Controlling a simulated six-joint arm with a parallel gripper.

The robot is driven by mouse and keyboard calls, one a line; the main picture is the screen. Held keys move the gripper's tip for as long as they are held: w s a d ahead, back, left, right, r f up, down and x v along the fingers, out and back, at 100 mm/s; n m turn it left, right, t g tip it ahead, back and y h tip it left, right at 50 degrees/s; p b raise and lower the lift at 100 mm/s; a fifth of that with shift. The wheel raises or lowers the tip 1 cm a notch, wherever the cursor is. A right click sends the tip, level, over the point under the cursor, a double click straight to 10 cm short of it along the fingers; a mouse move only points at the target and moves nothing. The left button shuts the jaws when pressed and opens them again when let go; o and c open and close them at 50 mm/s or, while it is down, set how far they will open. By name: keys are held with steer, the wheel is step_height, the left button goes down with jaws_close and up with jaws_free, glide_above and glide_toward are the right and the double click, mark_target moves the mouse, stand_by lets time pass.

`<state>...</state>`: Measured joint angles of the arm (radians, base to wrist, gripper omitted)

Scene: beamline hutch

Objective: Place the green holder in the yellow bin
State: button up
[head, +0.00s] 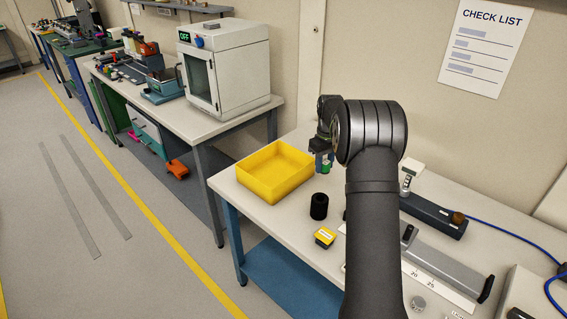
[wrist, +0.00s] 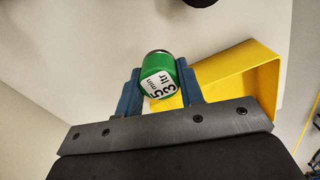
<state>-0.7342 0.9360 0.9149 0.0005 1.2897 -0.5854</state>
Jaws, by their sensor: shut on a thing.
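The green holder (wrist: 158,82) is a small green cylinder with a white label and a metallic end. My gripper (wrist: 160,88) is shut on it, with one blue finger on each side. In the head view my gripper (head: 322,160) hangs just right of the yellow bin, with the green holder (head: 327,168) low between its fingers. The yellow bin (head: 270,195) is an open square box at the table's left end. It also shows in the wrist view (wrist: 243,75), behind and right of the holder. The bin's floor looks empty in the head view.
A black cylinder (head: 319,206) stands in front of the bin, near a yellow-and-black box (head: 325,237). A grey rail device (head: 440,264) and a dark device with a brown knob (head: 433,216) lie right of my arm. A white oven-like cabinet (head: 225,68) stands on the neighbouring bench.

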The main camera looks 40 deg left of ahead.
mark_target(272, 186)
steer(key=s+a, duration=0.4)
steer(key=a, duration=0.1)
steer(key=shift+a, duration=0.15)
steer(key=s+a+f, duration=0.1)
steer(key=a+f, duration=0.1)
steer(key=a, duration=0.1)
steer(key=s+a+f, duration=0.2)
steer(key=a, duration=0.2)
steer(key=s+a+f, duration=0.2)
steer(key=a, duration=0.1)
steer(key=shift+a+f, duration=0.3)
steer(key=shift+f, duration=0.05)
steer(key=shift+c, duration=0.4)
steer(key=shift+a+f, duration=0.1)
steer(key=shift+f, duration=1.95)
steer(key=shift+f, duration=0.15)
steer(key=o, duration=1.1)
step_height(272, 186, up, 12)
steer(key=shift+r, duration=0.2)
